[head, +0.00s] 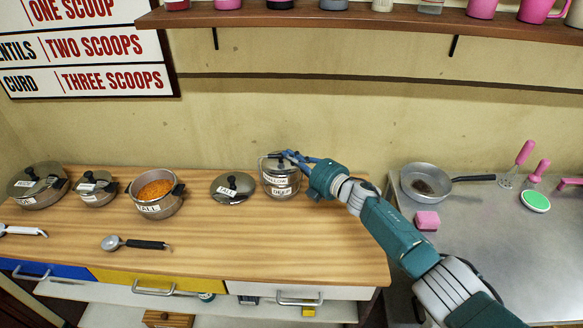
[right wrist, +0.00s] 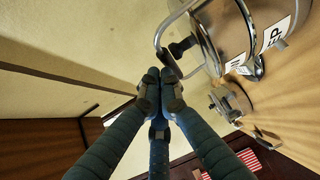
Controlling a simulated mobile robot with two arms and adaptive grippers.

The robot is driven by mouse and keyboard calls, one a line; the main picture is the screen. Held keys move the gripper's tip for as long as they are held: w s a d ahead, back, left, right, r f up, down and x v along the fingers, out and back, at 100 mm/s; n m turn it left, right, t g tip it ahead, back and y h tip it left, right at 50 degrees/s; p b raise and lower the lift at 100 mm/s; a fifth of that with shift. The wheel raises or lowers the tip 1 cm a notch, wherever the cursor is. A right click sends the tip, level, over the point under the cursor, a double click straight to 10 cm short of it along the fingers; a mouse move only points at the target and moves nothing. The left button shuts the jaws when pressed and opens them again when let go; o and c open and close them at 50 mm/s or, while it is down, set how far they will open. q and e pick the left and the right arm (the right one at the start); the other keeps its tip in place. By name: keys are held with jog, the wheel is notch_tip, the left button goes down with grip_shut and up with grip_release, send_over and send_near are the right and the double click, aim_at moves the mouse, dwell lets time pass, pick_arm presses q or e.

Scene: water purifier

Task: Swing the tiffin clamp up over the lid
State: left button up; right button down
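The steel tiffin (head: 281,184) stands upright on the wooden counter, with paper labels on its front. In the right wrist view the tiffin (right wrist: 222,30) shows at the upper right, with a black knob (right wrist: 183,46) on its lid. The thin metal clamp (right wrist: 158,38) loops out around the lid's knob side. My right gripper (head: 287,156) is at the tiffin's top, reaching in from the right. In the right wrist view its fingers (right wrist: 159,88) are closed together, close to the clamp wire; I cannot tell whether they touch it. My left gripper is not in view.
A loose lid (head: 233,185) lies left of the tiffin. An open pot of orange food (head: 155,192) and lidded pots (head: 96,187) stand farther left. A ladle (head: 133,243) lies in front. A pan (head: 432,182) and pink sponge (head: 427,221) are on the right counter.

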jog(key=shift+w+a+b, duration=0.15)
jog(key=shift+w+b, duration=0.4)
jog(key=shift+w, duration=0.35)
jog(key=shift+w+r, duration=0.2)
